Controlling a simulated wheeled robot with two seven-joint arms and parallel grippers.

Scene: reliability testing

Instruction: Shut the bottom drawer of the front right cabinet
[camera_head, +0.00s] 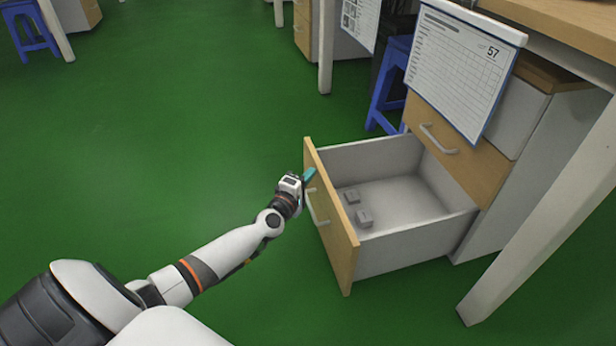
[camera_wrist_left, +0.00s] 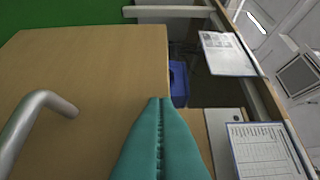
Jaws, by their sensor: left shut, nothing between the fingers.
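The bottom drawer (camera_head: 331,220) of the front right cabinet (camera_head: 524,165) stands pulled well out, with a wooden front, a metal handle (camera_head: 318,207) and grey walls. Two small grey blocks (camera_head: 364,217) lie inside it. My left gripper (camera_head: 309,174) is shut and empty, with teal fingers at the upper far part of the drawer front. In the left wrist view the drawer front (camera_wrist_left: 90,85) fills the left side, its handle (camera_wrist_left: 35,120) at lower left, and the shut teal fingers (camera_wrist_left: 157,105) point along its edge. I cannot tell whether they touch it. My right gripper is not in view.
A clipboard sheet marked 57 (camera_head: 463,70) hangs from the desk (camera_head: 570,25) over the cabinet. A white desk leg (camera_head: 545,225) stands at the right. A blue stool (camera_head: 388,90) is behind the drawer. The green floor (camera_head: 150,150) at left is clear.

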